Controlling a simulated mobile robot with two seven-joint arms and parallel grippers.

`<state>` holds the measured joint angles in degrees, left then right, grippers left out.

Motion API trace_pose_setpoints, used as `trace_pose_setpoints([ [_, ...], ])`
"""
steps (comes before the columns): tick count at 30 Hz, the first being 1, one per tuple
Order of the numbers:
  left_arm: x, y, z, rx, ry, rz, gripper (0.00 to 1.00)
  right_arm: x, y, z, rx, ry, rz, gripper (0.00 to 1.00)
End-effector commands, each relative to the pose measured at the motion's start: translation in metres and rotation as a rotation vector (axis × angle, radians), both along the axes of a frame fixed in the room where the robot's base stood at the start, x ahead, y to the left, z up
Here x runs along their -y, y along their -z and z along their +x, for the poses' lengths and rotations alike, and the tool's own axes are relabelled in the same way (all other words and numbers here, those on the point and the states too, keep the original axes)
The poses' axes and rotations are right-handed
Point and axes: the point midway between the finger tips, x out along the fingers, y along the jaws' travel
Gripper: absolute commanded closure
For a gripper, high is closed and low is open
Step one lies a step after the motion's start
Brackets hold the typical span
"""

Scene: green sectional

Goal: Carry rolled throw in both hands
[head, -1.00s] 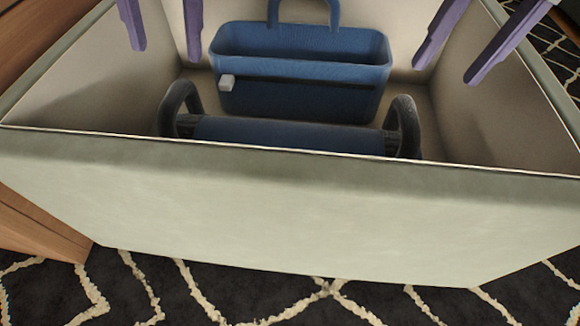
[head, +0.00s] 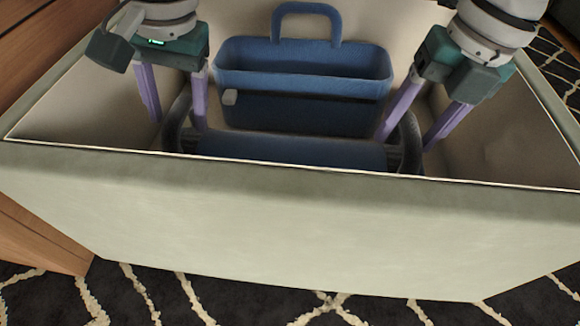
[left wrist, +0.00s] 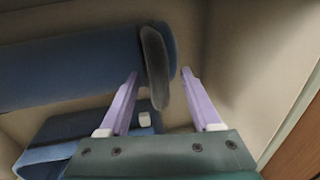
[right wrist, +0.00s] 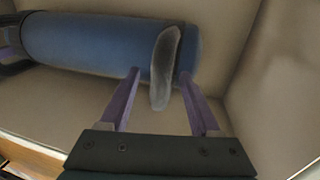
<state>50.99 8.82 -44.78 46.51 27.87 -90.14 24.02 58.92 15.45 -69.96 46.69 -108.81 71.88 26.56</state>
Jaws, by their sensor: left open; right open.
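The rolled throw (head: 290,150) is a blue roll with a dark grey loop handle at each end. It lies inside a pale green box (head: 290,225), against the near wall, which hides its lower part. My left gripper (head: 178,122) is open with its purple fingers on either side of the left handle (left wrist: 156,68). My right gripper (head: 405,145) is open with its fingers on either side of the right handle (right wrist: 165,68). In both wrist views the handle stands between the fingertips, and neither gripper is closed on it.
A blue basket (head: 305,75) with an upright handle and a small white tag stands behind the roll in the box. Wooden furniture (head: 40,235) is at the left. A black and cream patterned rug (head: 200,300) covers the floor.

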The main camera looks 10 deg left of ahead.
Motion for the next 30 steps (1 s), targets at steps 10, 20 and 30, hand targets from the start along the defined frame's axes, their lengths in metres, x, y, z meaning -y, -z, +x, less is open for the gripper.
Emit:
trace_pose_setpoints([
  [10,-0.0011,0.007,-0.0002,0.001,0.001,0.0,0.35,-0.0013,0.007,-0.0002,0.0,-0.001,-0.001,0.36],
  [20,-0.0012,0.0068,-0.0001,0.001,0.001,0.0,0.64,-0.0012,0.0067,-0.0002,0.001,-0.001,-0.001,0.65],
  [30,-0.0013,0.0067,-0.0001,0.001,0.001,0.0,1.0,-0.0011,0.0066,-0.0001,0.001,0.0,-0.001,1.0],
])
